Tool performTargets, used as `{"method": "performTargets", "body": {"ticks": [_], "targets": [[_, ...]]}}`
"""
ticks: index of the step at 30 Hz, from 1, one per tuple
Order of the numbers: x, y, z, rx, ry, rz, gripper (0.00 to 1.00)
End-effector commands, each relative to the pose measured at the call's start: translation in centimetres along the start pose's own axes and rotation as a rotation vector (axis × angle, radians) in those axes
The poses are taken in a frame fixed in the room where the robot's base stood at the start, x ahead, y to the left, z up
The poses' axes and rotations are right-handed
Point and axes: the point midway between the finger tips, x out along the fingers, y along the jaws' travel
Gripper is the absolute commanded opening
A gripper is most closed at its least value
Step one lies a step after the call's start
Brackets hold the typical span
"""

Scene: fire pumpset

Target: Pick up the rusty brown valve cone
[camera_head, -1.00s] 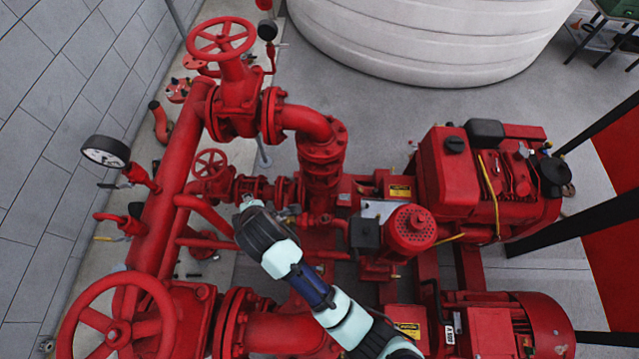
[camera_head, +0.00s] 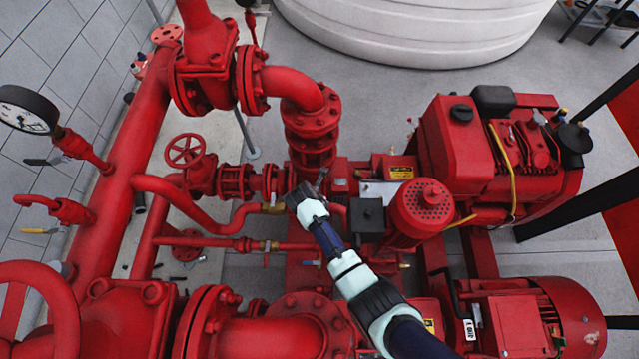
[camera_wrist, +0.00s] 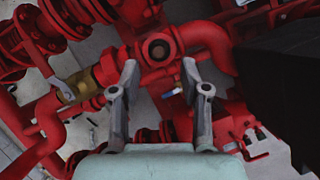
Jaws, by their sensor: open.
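I cannot pick out a rusty brown valve cone for sure in either view. In the wrist view, a round red fitting with a dark brownish centre (camera_wrist: 158,48) lies just beyond and between my fingertips. I cannot tell if this is the cone. My gripper (camera_wrist: 160,68) has its two grey fingers apart, with nothing held between them. In the head view my gripper (camera_head: 318,182) is over the pipework beside the vertical flanged pipe (camera_head: 312,135), and my own wrist partly hides what is under it.
A red engine (camera_head: 455,165) and a perforated red cylinder (camera_head: 422,208) stand to the right. A red handwheel (camera_head: 185,150) is at left. Bare floor (camera_head: 385,100) shows behind.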

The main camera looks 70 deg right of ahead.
Motion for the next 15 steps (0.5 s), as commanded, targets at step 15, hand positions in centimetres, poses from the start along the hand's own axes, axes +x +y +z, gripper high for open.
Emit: {"method": "performTargets", "body": {"ticks": [15], "targets": [[5.2,0.1,-0.1,0.002,-0.001,0.001,0.46]]}}
